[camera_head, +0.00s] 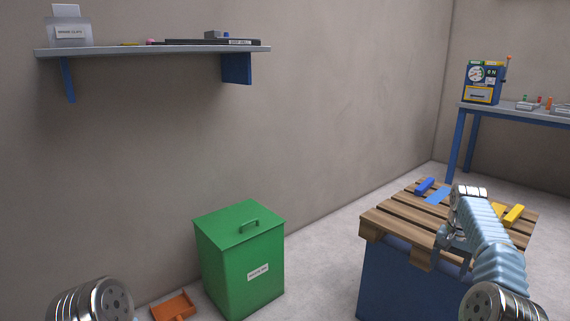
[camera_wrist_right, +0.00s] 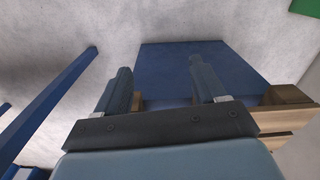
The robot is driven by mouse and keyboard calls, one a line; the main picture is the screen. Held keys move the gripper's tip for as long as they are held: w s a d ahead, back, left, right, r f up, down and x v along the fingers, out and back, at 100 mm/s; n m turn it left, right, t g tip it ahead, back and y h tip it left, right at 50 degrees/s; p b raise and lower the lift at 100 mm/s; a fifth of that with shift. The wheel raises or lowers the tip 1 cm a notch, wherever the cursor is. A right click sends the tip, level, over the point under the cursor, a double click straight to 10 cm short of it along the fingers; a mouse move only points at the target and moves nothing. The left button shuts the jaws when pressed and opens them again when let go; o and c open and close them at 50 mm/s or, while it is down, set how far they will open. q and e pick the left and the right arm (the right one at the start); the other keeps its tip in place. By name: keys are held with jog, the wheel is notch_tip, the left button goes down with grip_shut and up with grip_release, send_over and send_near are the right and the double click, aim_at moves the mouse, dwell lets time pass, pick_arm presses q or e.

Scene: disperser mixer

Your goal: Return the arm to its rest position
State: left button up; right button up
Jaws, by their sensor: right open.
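My right arm reaches in from the lower right in the head view, and its gripper (camera_head: 448,240) is in front of the near side of the wooden pallet top. In the right wrist view the gripper (camera_wrist_right: 160,88) shows two fingers well apart with nothing between them. Beyond the fingers is the blue side (camera_wrist_right: 205,65) of the stand under the pallet. Of my left arm only a rounded metal joint shows at the lower left of the head view; its gripper is out of the picture.
The pallet top (camera_head: 395,217) on a blue base (camera_head: 390,275) stands close to my right arm and carries blue and yellow pieces. A green lidded bin (camera_head: 240,265) and an orange tray (camera_head: 173,306) are left. A wall shelf (camera_head: 150,50) and a blue-legged table (camera_head: 530,114) stand farther off.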

jog(key=s+a+f+n+y, duration=0.1)
jog(key=a+f+n, duration=0.1)
jog(key=a+f, duration=0.8)
jog(key=s+a+f+n+y, duration=0.1)
jog(key=a+f+n, duration=0.2)
jog(key=a+f, duration=0.75)
jog(key=s+a+f+n+y, duration=0.1)
jog(key=s+a+f, duration=0.45)
jog(key=s, duration=0.35)
jog(key=s+a+f+y, duration=0.1)
jog(key=s+a+f, duration=0.4)
jog(key=s+f, duration=0.3)
jog(key=s+a+r, duration=0.1)
jog(key=s+a, duration=0.2)
jog(key=s, duration=1.1)
jog(key=shift+s+r+n+t, duration=0.25)
jog(key=shift+r+n+t, duration=0.05)
jog(key=shift+n, duration=0.1)
